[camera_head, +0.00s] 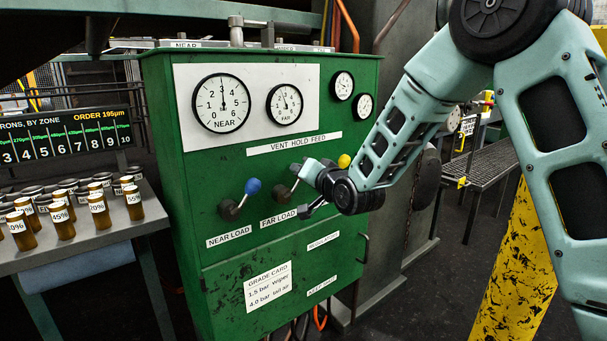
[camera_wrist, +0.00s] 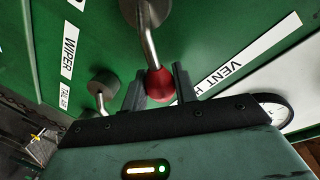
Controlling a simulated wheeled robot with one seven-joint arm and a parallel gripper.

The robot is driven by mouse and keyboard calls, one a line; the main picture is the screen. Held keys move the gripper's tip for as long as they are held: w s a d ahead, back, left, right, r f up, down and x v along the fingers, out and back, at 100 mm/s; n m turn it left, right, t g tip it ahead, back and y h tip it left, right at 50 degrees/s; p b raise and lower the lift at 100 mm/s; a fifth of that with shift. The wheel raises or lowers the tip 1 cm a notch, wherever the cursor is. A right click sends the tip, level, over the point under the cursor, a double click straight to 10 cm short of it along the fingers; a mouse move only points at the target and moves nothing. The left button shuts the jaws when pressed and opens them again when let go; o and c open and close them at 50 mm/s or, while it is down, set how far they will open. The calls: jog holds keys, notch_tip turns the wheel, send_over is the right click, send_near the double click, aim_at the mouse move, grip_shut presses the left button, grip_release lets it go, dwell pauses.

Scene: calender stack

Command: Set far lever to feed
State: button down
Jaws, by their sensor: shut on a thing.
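The far lever's dark hub (camera_head: 282,192) is on the green cabinet, above the FAR LOAD label (camera_head: 278,218). In the head view its rod leans up and right towards my gripper (camera_head: 303,188), which hides its knob. In the wrist view a red knob (camera_wrist: 160,85) sits between the two fingers of my gripper (camera_wrist: 158,88), shut on it. Its bent rod (camera_wrist: 149,45) runs up to a round hub (camera_wrist: 146,10). The VENT HOLD FEED label (camera_head: 294,144) is above the levers; in the wrist view it is partly hidden.
The near lever with a blue knob (camera_head: 253,186) stands left of my gripper. A yellow knob (camera_head: 344,160) is close behind it on the right. Gauges (camera_head: 284,104) are above. A bench with several labelled jars (camera_head: 62,228) is at left, and a yellow post (camera_head: 510,265) is at right.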

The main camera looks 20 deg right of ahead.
jog(key=c, duration=1.1)
grip_release()
jog(key=shift+d, duration=0.1)
jog(key=shift+c, duration=0.2)
jog(key=b+v, duration=0.9)
jog(key=v, duration=0.8)
jog(key=shift+s, duration=0.2)
